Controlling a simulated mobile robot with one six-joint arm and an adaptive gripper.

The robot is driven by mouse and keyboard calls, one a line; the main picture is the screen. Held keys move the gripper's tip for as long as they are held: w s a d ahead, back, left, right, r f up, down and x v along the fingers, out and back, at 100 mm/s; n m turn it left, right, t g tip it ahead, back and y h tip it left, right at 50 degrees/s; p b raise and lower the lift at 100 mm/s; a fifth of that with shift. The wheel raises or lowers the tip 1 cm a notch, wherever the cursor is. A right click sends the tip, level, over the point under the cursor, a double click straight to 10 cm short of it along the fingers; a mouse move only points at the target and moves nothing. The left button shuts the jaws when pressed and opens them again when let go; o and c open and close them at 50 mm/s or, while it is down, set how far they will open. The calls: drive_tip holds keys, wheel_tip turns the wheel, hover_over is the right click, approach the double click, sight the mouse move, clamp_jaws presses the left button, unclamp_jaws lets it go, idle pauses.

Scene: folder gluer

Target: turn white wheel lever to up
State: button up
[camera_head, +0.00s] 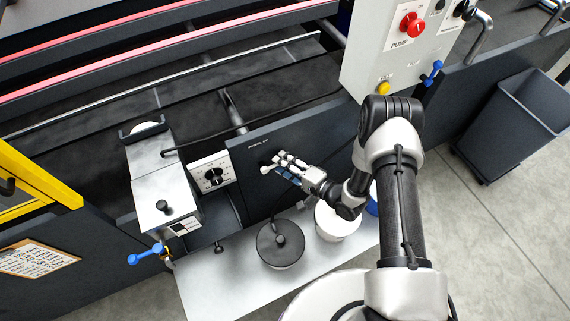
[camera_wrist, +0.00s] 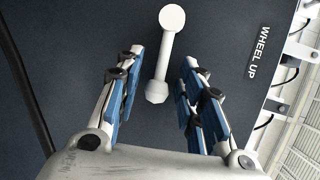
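The white wheel lever (camera_wrist: 164,58) is a short white bar with a round knob-like part at each end, on a dark panel (camera_wrist: 75,40) beside a "WHEEL UP" label. In the wrist view my gripper (camera_wrist: 161,66) is open, with its blue-padded fingers on either side of the lever and visible gaps to both. The lever's near end lies between the fingers; its round far end reaches beyond the fingertips. In the head view my gripper (camera_head: 284,167) is close to the panel. A white end of the lever (camera_head: 265,170) shows there; the rest is largely covered by the fingers.
A control box (camera_head: 392,55) with a red knob and yellow button stands right of the panel. A rotary dial (camera_head: 214,177) is to the left. A black-lidded pot (camera_head: 281,245) and a white pot (camera_head: 337,222) stand below. A dark bin (camera_head: 512,120) is at right.

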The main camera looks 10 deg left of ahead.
clamp_jaws()
idle(0.3)
idle(0.3)
drive_tip(key=r+n+p, duration=0.1)
drive_tip(key=r+n+h+p, duration=0.1)
drive_tip(key=p, duration=0.1)
drive_tip(key=shift+s+a, duration=0.15)
drive_tip(key=shift+s, duration=0.05)
drive_tip(key=r+n+h+p, duration=0.1)
drive_tip(key=a+r+n+t+h+p, duration=0.1)
drive_tip(key=n+p, duration=0.1)
drive_tip(key=shift+s+a, duration=0.1)
drive_tip(key=shift+s, duration=0.3)
drive_tip(key=a+n+h, duration=0.1)
drive_tip(key=s+r+n+t+h, duration=0.1)
drive_tip(key=n, duration=0.1)
drive_tip(key=shift+s+a+r+h+p, duration=0.1)
drive_tip(key=shift+s+a+h+p, duration=0.05)
drive_tip(key=shift+a+h+p, duration=0.2)
drive_tip(key=shift+s+a+r+n+t+h+b, duration=0.15)
drive_tip(key=shift+s+a+n+t+h+b, duration=0.35)
drive_tip(key=shift+n, duration=0.4)
drive_tip(key=shift+s+a+r+n+t+h+b, duration=0.1)
drive_tip(key=shift+s+a+n+t+h+b, duration=0.15)
drive_tip(key=shift+s+a+n+t+h, duration=0.45)
drive_tip(key=shift+w+d, duration=0.1)
drive_tip(key=shift+w, duration=0.2)
drive_tip(key=shift+o, duration=1)
unclamp_jaws()
